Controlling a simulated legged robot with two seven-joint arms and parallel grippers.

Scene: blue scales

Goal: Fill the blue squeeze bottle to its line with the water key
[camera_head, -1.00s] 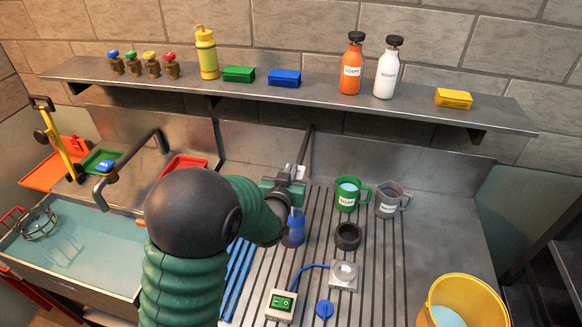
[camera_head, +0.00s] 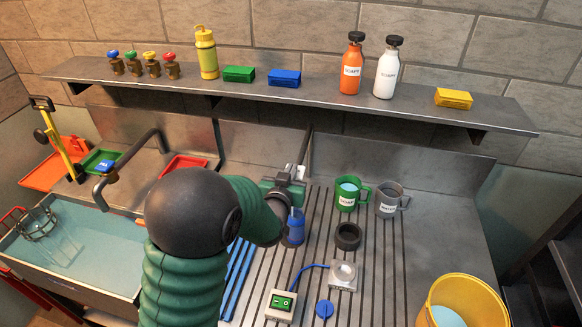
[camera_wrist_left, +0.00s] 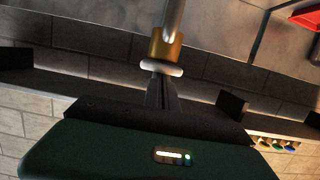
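The blue squeeze bottle (camera_head: 294,229) stands upright on the slatted drainboard, just below my left gripper (camera_head: 290,186). My green left arm hides part of that area. The gripper is at the end of a metal pipe (camera_head: 304,150) that comes from the back wall. In the left wrist view, the pipe (camera_wrist_left: 173,15) has a brass collar and a pale ring (camera_wrist_left: 161,68). Narrow dark finger parts (camera_wrist_left: 163,93) lie right by the ring; whether they grip anything is unclear. I cannot make out the water key or the bottle's fill line. My right gripper is out of view.
A green mug (camera_head: 346,204), a grey mug (camera_head: 387,208), a black ring (camera_head: 348,237) and a small device (camera_head: 281,305) with a blue cable stand near the bottle. A yellow bucket (camera_head: 483,290) is at right. A water-filled sink (camera_head: 90,245) is at left. A shelf (camera_head: 330,107) runs behind.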

